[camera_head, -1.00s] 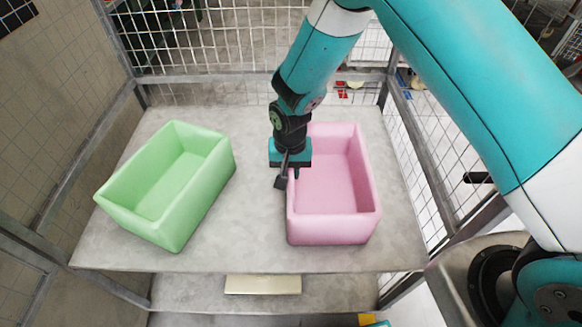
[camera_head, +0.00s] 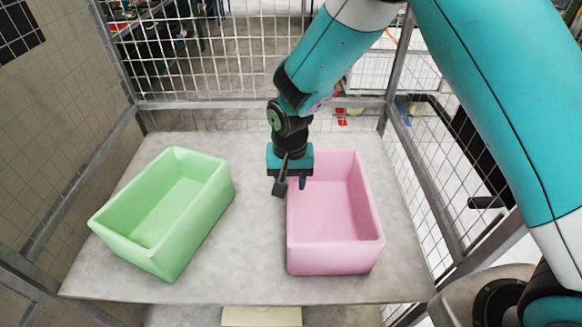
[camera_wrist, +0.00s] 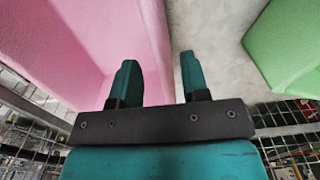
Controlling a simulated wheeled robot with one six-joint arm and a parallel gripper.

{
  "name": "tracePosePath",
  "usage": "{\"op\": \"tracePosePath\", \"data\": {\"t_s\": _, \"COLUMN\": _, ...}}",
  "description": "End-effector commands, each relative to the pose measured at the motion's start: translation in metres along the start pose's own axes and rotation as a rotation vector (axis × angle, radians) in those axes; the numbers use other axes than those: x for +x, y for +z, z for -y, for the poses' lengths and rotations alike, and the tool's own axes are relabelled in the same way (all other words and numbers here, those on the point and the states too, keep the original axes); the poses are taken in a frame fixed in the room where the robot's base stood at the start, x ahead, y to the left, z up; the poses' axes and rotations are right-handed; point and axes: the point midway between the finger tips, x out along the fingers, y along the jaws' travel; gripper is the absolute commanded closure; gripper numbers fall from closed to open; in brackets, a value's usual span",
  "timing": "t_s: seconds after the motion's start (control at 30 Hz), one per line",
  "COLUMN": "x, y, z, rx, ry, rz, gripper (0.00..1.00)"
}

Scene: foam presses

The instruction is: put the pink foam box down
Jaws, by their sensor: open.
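The pink foam box (camera_head: 335,258) stands upright and open-topped on the right side of the grey table (camera_head: 255,285). It looks empty inside. It also fills the left of the wrist view (camera_wrist: 75,40). My gripper (camera_head: 291,187) is open at the box's left wall, near its back end. In the wrist view my gripper (camera_wrist: 158,60) has one finger over the pink side and the other over bare grey table. No foam is clearly pinched between the fingers. I cannot tell exactly how high the fingertips are above the rim.
A green foam box (camera_head: 165,215) stands turned at an angle on the left of the table, with a bare strip between the boxes. It shows at the right of the wrist view (camera_wrist: 290,45). Wire mesh (camera_head: 225,60) and metal posts enclose the back and sides.

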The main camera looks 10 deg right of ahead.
Motion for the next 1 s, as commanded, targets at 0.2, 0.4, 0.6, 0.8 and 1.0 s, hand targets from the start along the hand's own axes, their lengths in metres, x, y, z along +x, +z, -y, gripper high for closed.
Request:
{"op": "tracePosePath", "data": {"t_s": 0.2, "x": -0.042, "y": 0.0, "z": 0.0, "rx": 0.0, "ry": -0.002, "rz": -0.003, "gripper": 0.58}}
{"op": "tracePosePath", "data": {"t_s": 0.4, "x": -0.061, "y": 0.0, "z": 0.0, "rx": 0.0, "ry": 0.0, "rz": -0.001, "gripper": 0.58}}
{"op": "tracePosePath", "data": {"t_s": 0.6, "x": -0.077, "y": 0.006, "z": -0.005, "rx": -0.032, "ry": -0.019, "rz": 0.002, "gripper": 0.58}}
{"op": "tracePosePath", "data": {"t_s": 0.8, "x": -0.148, "y": 0.059, "z": -0.035, "rx": -0.259, "ry": -0.142, "rz": 0.007, "gripper": 0.58}}
{"op": "tracePosePath", "data": {"t_s": 1.0, "x": -0.203, "y": 0.143, "z": -0.073, "rx": -0.564, "ry": -0.279, "rz": -0.026, "gripper": 0.58}}
